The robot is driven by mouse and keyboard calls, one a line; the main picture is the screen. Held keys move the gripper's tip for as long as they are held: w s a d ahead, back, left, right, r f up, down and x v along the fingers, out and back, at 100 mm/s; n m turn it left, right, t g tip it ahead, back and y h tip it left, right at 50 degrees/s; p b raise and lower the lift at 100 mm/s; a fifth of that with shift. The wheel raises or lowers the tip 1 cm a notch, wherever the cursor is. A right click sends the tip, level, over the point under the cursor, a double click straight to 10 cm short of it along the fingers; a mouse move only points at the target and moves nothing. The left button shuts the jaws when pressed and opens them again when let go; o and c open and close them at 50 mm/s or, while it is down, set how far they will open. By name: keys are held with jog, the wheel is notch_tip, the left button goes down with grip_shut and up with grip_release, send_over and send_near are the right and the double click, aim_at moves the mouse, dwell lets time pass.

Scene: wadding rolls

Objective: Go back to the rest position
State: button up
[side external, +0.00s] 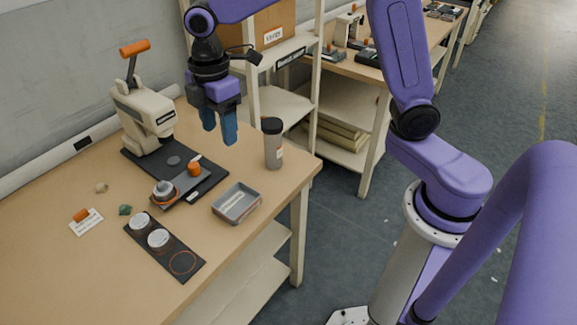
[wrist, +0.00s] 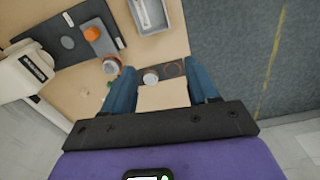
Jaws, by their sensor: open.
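My gripper (side external: 219,138) is open with two blue fingers. It hangs above the back part of the wooden table, right of the beige press (side external: 150,115) with its orange handle, and left of the grey tumbler (side external: 273,146). Nothing shows between the fingers. In the wrist view the gripper (wrist: 163,78) has its fingers spread, with bare table and part of a dark strip (wrist: 173,70) visible between them. That strip (side external: 190,262) lies at the table's front edge, with two white-topped round pieces in it and an empty orange-ringed spot.
A dark mat (side external: 211,181) lies before the press, bearing a block with a metal cup (side external: 165,190) and an orange knob (side external: 194,169). A grey metal tray (side external: 237,203) sits at the front edge. A small card (side external: 86,222) and crumpled bits lie left. Shelving stands behind.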

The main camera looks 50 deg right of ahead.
jog(key=s+d+m, duration=0.1)
jog(key=s+d, duration=0.3)
jog(key=s, duration=0.4)
jog(key=s+d+f+m, duration=0.1)
jog(key=s+d, duration=0.2)
jog(key=s, duration=0.6)
jog(key=s+d+f+m, duration=0.1)
jog(key=s+d, duration=0.3)
jog(key=s, duration=0.5)
jog(key=shift+d+m, duration=0.35)
jog(key=shift+m, duration=0.25)
